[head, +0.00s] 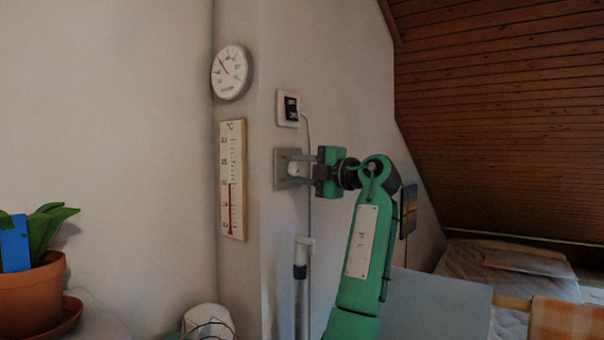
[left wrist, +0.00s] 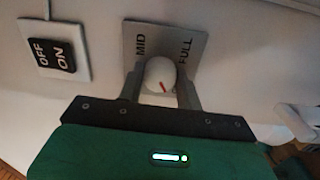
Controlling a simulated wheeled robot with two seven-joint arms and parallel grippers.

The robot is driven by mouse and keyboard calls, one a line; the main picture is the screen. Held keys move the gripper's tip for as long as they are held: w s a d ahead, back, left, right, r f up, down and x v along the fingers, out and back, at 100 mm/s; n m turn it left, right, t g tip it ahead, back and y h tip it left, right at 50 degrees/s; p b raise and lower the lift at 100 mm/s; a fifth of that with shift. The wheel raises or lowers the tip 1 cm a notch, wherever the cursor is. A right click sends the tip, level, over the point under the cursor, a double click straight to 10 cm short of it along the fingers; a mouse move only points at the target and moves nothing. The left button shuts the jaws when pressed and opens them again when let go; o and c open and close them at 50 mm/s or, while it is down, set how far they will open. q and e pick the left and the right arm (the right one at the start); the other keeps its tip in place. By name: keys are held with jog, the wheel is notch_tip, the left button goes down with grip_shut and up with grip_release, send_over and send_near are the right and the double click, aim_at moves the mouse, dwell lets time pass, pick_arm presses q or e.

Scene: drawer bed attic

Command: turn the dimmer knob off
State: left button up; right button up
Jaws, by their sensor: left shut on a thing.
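The dimmer knob (left wrist: 160,75) is white and round with a red pointer mark, and sits on a grey plate (left wrist: 165,42) on the wall. The plate reads MID and FULL; the rest of its lettering is hidden. The red mark points down and slightly right in the left wrist view, away from both words. My left gripper (left wrist: 160,82) has a finger on each side of the knob and is shut on it. In the head view the left gripper (head: 298,169) reaches the plate (head: 282,173) from the right. My right gripper is not in view.
An ON/OFF rocker switch (head: 291,109) with a cord is just above the dimmer; it also shows in the left wrist view (left wrist: 52,53). A thermometer (head: 233,180) and round dial (head: 231,73) hang left. A potted plant (head: 32,290) stands at far left.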

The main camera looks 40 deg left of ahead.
pick_arm(q)
jog(key=shift+f+n, duration=0.2)
jog(key=shift+n, duration=1.1)
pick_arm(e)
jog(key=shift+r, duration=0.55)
pick_arm(q)
jog(key=shift+n, duration=0.3)
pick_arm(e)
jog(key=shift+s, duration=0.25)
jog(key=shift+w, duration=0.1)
pick_arm(q)
jog(key=o, duration=1)
jog(key=shift+r, duration=0.1)
jog(key=w+d+b, duration=0.1)
jog(key=d, duration=1.2)
jog(key=shift+w+d+f, duration=0.3)
jog(key=shift+d, duration=0.05)
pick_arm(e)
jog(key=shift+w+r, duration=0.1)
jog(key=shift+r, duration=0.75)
